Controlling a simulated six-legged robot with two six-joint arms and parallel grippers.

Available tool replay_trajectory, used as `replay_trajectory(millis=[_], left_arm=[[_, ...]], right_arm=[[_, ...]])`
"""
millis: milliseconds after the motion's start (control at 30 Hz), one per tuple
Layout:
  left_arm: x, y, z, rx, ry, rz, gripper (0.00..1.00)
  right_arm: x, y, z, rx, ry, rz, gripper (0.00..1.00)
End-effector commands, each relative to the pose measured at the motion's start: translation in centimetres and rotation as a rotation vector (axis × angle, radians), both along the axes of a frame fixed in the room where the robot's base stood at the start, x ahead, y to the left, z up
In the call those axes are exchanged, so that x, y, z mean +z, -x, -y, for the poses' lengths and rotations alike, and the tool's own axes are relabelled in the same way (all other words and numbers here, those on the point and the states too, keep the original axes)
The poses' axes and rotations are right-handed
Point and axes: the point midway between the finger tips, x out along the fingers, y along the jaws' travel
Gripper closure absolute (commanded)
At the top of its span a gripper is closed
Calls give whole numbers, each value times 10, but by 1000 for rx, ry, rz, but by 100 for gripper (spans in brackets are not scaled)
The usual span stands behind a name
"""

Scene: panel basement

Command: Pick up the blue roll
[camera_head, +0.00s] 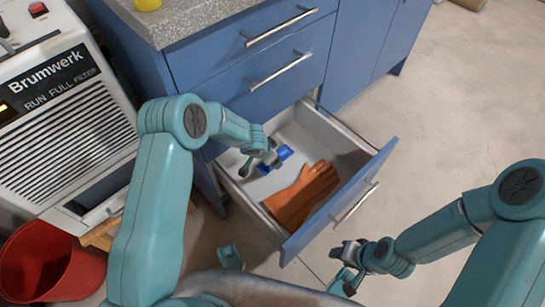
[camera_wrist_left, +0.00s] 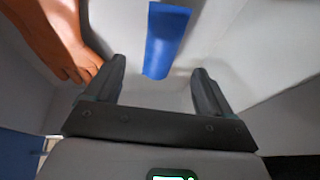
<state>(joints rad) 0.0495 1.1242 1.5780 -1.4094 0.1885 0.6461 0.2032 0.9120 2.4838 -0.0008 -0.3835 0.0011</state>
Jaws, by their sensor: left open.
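The blue roll (camera_head: 284,153) lies on the floor of the open drawer (camera_head: 352,136), towards its back. It also shows in the left wrist view (camera_wrist_left: 166,40), upper middle, beyond the fingertips. My left gripper (camera_head: 259,164) is inside the drawer at the roll, partly covering it in the head view. In the left wrist view my left gripper (camera_wrist_left: 160,72) is open and empty, with the roll lined up with the gap between its fingers. My right gripper (camera_head: 345,266) is outside the drawer, over the floor, with its fingers apart and nothing between them.
An orange-brown glove (camera_head: 302,194) lies in the drawer beside the roll, and shows at the left wrist view's upper left (camera_wrist_left: 62,38). The blue cabinet (camera_head: 225,68) has a worktop above. A Brumwerk machine (camera_head: 65,125) and red bucket (camera_head: 48,262) stand left.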

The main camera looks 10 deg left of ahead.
Motion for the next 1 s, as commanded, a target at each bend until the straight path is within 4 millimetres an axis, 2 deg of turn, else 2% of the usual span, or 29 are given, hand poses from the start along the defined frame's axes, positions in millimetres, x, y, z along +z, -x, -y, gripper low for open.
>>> replay_trajectory(millis=[167,400,600,900,967,1000], left_arm=[[-7,-1,4,-1,0,-3,17],[-36,-12,10,-1,0,-3,17],[-65,-25,13,0,0,-2,17],[-69,-29,12,-1,0,0,17],[-69,-29,12,-1,0,0,34],[-69,-29,12,0,0,0,46]], right_arm=[[-1,0,0,0,0,0,57],[-2,-1,0,-1,0,2,57],[-11,-5,1,-2,3,18,57],[-11,-8,1,-3,5,26,57],[-11,-8,1,-3,5,26,57],[-11,-8,1,-3,5,26,57]])
